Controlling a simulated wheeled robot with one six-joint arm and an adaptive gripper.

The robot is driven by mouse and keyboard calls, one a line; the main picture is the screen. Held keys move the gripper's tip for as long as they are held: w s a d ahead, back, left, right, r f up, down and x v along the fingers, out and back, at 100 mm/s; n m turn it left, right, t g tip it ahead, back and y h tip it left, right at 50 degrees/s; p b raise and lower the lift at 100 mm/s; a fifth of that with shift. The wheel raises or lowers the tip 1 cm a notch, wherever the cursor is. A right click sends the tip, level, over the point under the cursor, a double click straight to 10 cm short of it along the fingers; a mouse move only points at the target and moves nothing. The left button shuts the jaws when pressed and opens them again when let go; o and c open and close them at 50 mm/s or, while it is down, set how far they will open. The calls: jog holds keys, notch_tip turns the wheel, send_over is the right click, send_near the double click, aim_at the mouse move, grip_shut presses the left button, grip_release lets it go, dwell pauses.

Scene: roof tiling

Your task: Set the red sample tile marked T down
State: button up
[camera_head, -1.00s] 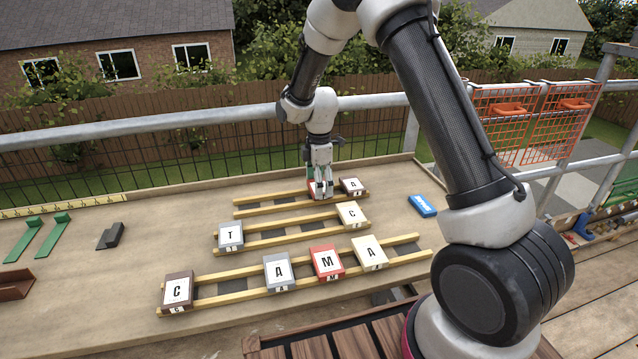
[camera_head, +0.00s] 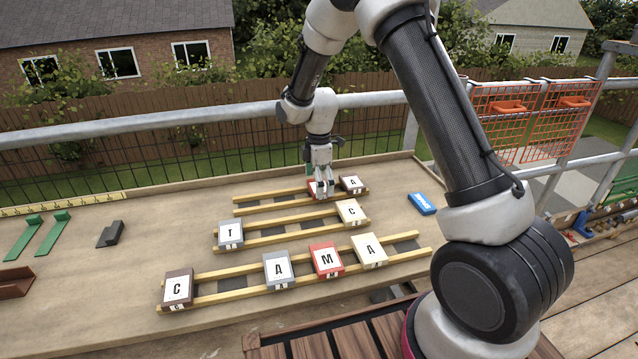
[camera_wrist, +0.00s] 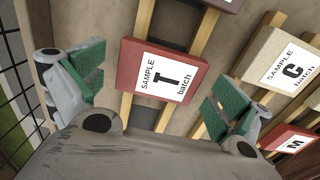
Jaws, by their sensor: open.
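The red sample tile marked T (camera_wrist: 164,79) lies across two wooden battens in the wrist view, with its label facing up. In the head view the red tile (camera_head: 312,187) is mostly hidden by my gripper (camera_head: 321,190), on the back pair of battens beside the dark tile marked A (camera_head: 352,184). My gripper is open in the wrist view (camera_wrist: 155,88), with green finger pads standing apart on either side of the tile. Gaps show between the pads and the tile.
The middle battens (camera_head: 286,237) hold the grey tile T (camera_head: 231,233) and the cream tile C (camera_head: 352,212). The front battens (camera_head: 222,299) hold several tiles. A blue item (camera_head: 421,203) lies at the right. Green tools (camera_head: 45,235) lie at the left.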

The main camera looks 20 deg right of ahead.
notch_tip(320, 180, up, 13)
jog(key=s+d+r+m+t, duration=0.1)
jog(key=s+d+r+m, duration=0.45)
jog(key=s+r, duration=0.35)
jog(key=s+d+r+m+t, duration=0.1)
jog(key=s+d+m, duration=0.2)
jog(key=s, duration=0.5)
jog(key=s+d+r+m+t, duration=0.1)
jog(key=s+d+r+m, duration=0.1)
jog(key=s+m, duration=0.3)
jog(key=s+d+r+m+t, duration=0.1)
jog(key=s+d+m, duration=0.3)
jog(key=s, duration=0.8)
jog(key=shift+d+r, duration=0.2)
jog(key=shift+r, duration=0.45)
